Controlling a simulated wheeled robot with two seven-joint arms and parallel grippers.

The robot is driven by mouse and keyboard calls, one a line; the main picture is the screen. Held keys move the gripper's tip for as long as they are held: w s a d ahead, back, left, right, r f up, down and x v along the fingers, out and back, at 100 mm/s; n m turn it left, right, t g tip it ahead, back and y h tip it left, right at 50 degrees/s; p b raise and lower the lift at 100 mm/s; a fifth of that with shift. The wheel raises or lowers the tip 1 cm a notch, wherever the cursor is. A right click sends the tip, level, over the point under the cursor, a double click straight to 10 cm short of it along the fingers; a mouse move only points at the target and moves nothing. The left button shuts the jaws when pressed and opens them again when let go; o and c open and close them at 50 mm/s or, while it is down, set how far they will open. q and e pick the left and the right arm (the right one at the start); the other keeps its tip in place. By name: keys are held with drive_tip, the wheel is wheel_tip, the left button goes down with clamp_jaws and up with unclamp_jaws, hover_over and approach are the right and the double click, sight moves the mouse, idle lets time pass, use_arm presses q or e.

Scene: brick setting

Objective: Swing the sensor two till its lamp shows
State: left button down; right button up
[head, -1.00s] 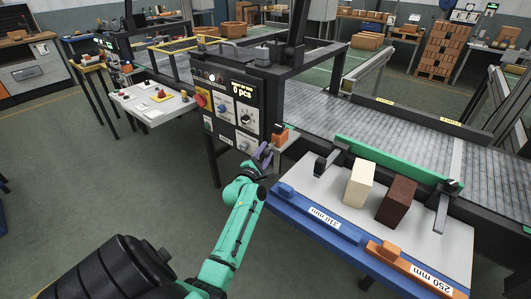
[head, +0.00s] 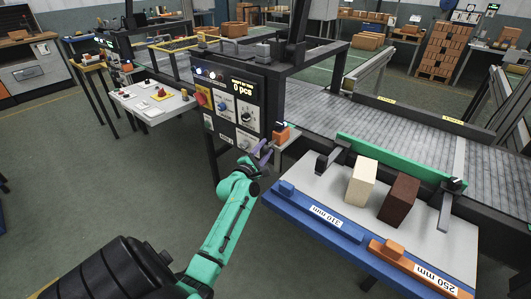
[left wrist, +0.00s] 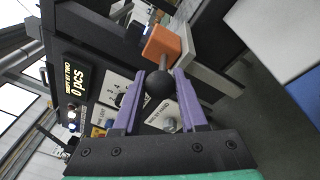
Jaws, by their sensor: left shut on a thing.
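The sensor, an orange block (head: 282,135), sits on a small grey ledge beside the control panel (head: 243,112). It also shows in the left wrist view (left wrist: 161,45), with a short rod ending in a black ball knob (left wrist: 159,84). My left gripper (head: 264,149) has purple fingers, which in the left wrist view (left wrist: 160,73) are closed around the knob. A small bluish-white spot shows at the top of the sensor. Panel lamps (head: 210,74) glow white and bluish. My right gripper is not in view.
A roller conveyor (head: 325,115) runs behind the ledge. A table (head: 325,190) with a green fence, a cream brick (head: 361,182) and a brown brick (head: 399,200) stands to the right. A white side table (head: 150,108) is at left. The floor in front is clear.

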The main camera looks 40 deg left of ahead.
use_arm(q)
drive_tip(key=shift+c, duration=2.3)
unclamp_jaws()
drive_tip(key=shift+s+d, duration=0.1)
drive_tip(key=b+v, duration=0.1)
drive_tip(key=v, duration=1.3)
drive_tip(key=shift+s, duration=0.2)
drive_tip(key=shift+f, duration=0.1)
